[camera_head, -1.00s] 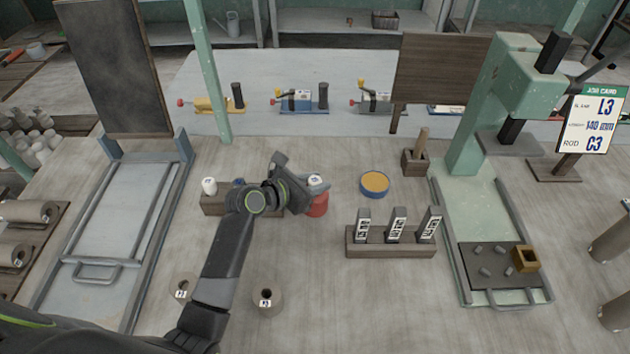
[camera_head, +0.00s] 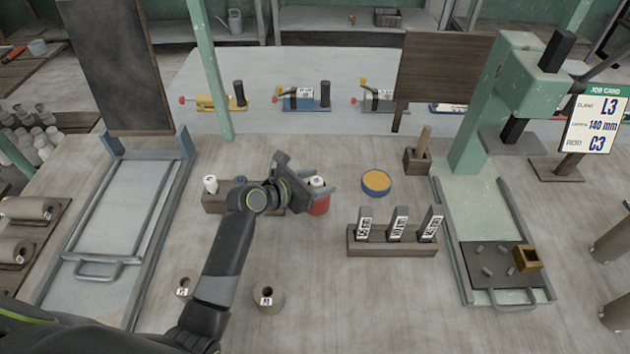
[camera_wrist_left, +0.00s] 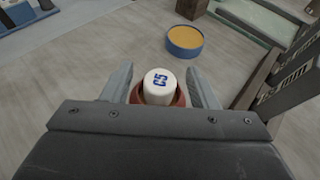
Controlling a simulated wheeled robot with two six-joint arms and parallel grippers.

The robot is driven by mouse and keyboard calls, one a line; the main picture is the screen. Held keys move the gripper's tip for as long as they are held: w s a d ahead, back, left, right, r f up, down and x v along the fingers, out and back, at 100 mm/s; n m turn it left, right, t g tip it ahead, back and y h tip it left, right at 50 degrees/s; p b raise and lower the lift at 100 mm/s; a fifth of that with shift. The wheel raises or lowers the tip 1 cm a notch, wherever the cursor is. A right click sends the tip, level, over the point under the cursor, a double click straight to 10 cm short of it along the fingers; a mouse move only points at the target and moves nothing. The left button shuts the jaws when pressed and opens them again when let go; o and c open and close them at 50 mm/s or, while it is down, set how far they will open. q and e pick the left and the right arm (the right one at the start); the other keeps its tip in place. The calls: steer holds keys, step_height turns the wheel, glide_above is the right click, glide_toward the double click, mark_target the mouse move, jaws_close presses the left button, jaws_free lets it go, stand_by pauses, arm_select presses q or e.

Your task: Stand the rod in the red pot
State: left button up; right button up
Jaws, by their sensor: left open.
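The red pot (camera_head: 319,206) stands on the bench near the middle. A white-topped rod (camera_head: 317,181) stands upright in it. In the left wrist view the rod's top (camera_wrist_left: 159,84) reads C5, with the red pot's rim (camera_wrist_left: 180,98) around it. My left gripper (camera_head: 312,187) is open, its fingers on either side of the rod; the wrist view shows gaps beside the rod's top. The job card (camera_head: 597,120) reads L3, 140 mm, rod C3. A wooden rack (camera_head: 214,204) left of the pot holds another white rod (camera_head: 210,184), partly hidden by my arm.
A blue-rimmed dish (camera_head: 376,183) lies right of the pot. A block with three labelled upright pieces (camera_head: 392,243) stands in front of it. A green press (camera_head: 470,140) is at the right. Two clay cylinders (camera_head: 268,296) stand near my arm.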

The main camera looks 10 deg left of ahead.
arm_select(q)
steer(key=shift+r, duration=0.1)
steer(key=v, duration=1.7)
steer(key=shift+a, duration=0.2)
steer(key=shift+s, duration=0.15)
